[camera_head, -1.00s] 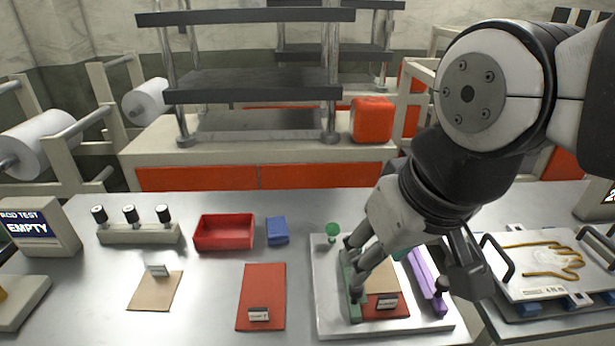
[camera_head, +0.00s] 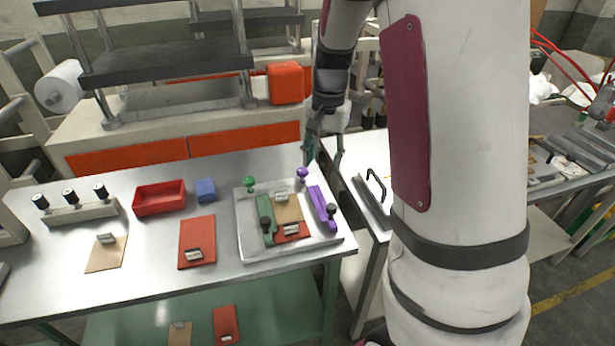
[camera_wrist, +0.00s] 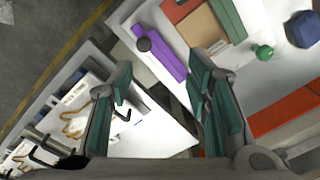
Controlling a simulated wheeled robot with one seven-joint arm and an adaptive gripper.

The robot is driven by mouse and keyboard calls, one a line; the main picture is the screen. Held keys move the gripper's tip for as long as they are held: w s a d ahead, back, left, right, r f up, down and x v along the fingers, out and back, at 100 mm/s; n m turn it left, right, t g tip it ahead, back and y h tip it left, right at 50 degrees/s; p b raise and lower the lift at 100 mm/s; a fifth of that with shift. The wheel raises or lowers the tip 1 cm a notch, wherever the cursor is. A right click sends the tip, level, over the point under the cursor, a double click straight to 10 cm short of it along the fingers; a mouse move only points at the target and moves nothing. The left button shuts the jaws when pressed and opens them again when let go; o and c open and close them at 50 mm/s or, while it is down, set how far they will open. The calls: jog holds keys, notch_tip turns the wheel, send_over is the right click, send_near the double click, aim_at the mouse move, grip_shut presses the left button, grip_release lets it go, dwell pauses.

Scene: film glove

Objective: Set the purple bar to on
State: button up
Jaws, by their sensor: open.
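The purple bar (camera_head: 322,207) lies along the right side of a pale tray (camera_head: 245,229) on the steel table. It has a dark knob (camera_head: 331,209) near its front end and a purple ball-topped peg (camera_head: 302,173) beyond its back end. In the wrist view the purple bar (camera_wrist: 160,53) lies ahead of the fingers with its dark knob on it. A green bar (camera_head: 266,220) with a dark knob lies on the tray's left side. My gripper (camera_head: 322,160) is open and empty, behind and right of the tray; its teal-padded fingers (camera_wrist: 165,95) are apart, touching nothing.
A red bin (camera_head: 159,197), blue block (camera_head: 205,190) and red sheet (camera_head: 197,240) lie to the left. A black handle (camera_head: 376,184) stands on the neighbouring table. My arm hides the right middle.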

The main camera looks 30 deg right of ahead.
aim_at(332, 206)
jog(key=shift+m+g, duration=0.3)
jog(key=shift+m, duration=0.3)
jog(key=d+f, duration=0.1)
jog(key=f, duration=0.4)
jog(key=d+f+p, duration=0.1)
jog(key=f, duration=0.4)
jog(key=d+f+p, duration=0.1)
jog(key=f, duration=0.5)
jog(key=shift+s, duration=0.35)
grip_shut()
